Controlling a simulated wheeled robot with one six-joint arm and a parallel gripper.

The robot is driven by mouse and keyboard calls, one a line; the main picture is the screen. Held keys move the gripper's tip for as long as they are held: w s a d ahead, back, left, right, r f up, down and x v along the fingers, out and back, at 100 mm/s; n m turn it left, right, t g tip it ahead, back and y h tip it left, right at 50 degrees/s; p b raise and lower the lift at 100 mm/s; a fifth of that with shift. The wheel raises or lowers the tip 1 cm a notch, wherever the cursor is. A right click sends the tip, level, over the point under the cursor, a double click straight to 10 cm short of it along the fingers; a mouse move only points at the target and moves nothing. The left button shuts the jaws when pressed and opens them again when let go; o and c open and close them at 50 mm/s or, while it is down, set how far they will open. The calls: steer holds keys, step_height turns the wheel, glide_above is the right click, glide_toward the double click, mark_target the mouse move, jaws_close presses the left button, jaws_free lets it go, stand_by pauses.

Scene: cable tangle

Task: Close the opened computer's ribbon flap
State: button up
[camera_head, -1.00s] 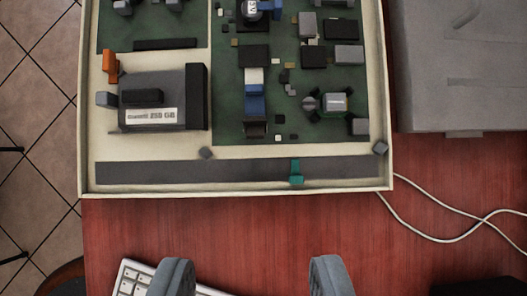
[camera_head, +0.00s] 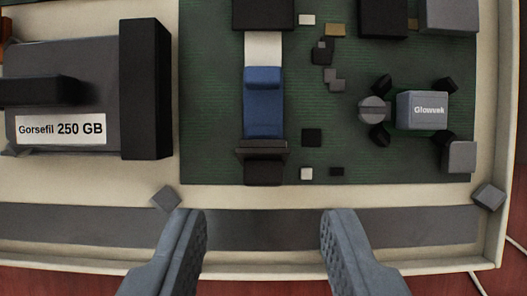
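The opened computer (camera_head: 90,265) fills the view as a cream case with a green circuit board (camera_head: 215,110). A white ribbon (camera_head: 264,48) runs down into a blue connector piece (camera_head: 262,105). Below it is a dark socket with a flap-like edge (camera_head: 262,150), which seems raised, though its exact angle is hard to tell. My gripper (camera_head: 263,218) is open and empty. Its two grey fingers are apart, over the dark strip along the case's front edge, and the socket lies between them in the picture, a little beyond the fingertips.
A hard drive (camera_head: 60,85) labelled Gorsefil 250 GB stands left of the board. A labelled chip block (camera_head: 422,110) with small dark parts is at the right. Small grey blocks (camera_head: 166,198) lie by the strip. The red table (camera_head: 60,287) shows at the bottom.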

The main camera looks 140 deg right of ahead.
mark_target(261, 156)
steer(key=shift+x, duration=1.55)
jaws_close()
steer(key=shift+w, duration=0.1)
steer(key=g+h, duration=0.1)
steer(key=w+a+g+h, duration=0.1)
steer(key=g, duration=0.1)
steer(key=g+h, duration=0.1)
steer(key=shift+w+a+r, duration=0.1)
steer(key=shift+w+a, duration=0.15)
steer(key=shift+w, duration=0.15)
steer(key=g+h, duration=0.1)
steer(key=w+g+h, duration=0.1)
steer(key=g, duration=0.1)
steer(key=a+g+h, duration=0.1)
steer(key=shift+w+f+g, duration=0.25)
steer(key=shift+f+g, duration=0.05)
steer(key=shift+f, duration=0.05)
